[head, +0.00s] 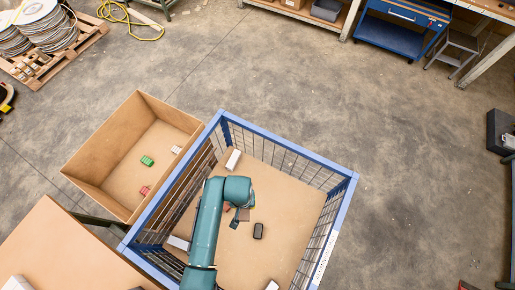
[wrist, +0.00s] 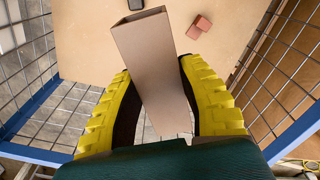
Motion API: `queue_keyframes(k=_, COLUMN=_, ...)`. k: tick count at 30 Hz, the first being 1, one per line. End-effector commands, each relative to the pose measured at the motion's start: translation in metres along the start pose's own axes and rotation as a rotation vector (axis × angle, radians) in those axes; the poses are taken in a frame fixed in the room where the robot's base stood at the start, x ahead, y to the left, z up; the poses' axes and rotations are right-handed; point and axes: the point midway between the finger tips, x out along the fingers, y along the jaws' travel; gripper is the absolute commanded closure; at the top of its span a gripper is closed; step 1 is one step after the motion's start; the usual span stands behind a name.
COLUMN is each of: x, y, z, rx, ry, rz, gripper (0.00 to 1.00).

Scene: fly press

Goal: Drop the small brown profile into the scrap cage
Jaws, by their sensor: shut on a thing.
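My gripper (head: 235,221) is shut on the small brown profile (wrist: 150,50), a hollow rectangular piece held between the yellow fingers in the wrist view. Its open end points away from my wrist. In the head view, a bit of the profile (head: 243,214) shows beside the gripper. The scrap cage (head: 290,145) has a blue frame and wire mesh walls; its rim also shows in the wrist view (wrist: 40,152). My gripper and the profile are over the inside of the cage, and the cage floor is visible beyond them. The exact height above the floor is hard to tell.
Inside the cage lie a dark block (head: 258,231), a reddish block (wrist: 199,27) and several pale blocks, one (head: 233,160) near the back. A brown open box (head: 85,165) with small green, red and white pieces stands left.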

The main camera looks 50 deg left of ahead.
Motion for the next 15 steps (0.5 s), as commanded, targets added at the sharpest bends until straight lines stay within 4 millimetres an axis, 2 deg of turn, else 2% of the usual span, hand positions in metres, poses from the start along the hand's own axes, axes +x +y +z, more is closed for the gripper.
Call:
queue_keyframes(k=1, x=0.016, y=0.0, z=0.0, rx=0.001, ry=0.0, rz=0.0, gripper=0.98)
queue_keyframes(k=4, x=0.027, y=0.0, z=0.0, rx=0.001, ry=0.0, rz=0.0, gripper=0.98)
queue_keyframes(k=14, x=0.029, y=0.0, z=0.0, rx=0.002, ry=0.0, rz=0.0, gripper=0.98)
queue_keyframes(k=15, x=0.029, y=0.0, z=0.0, rx=0.002, ry=0.0, rz=0.0, gripper=0.56)
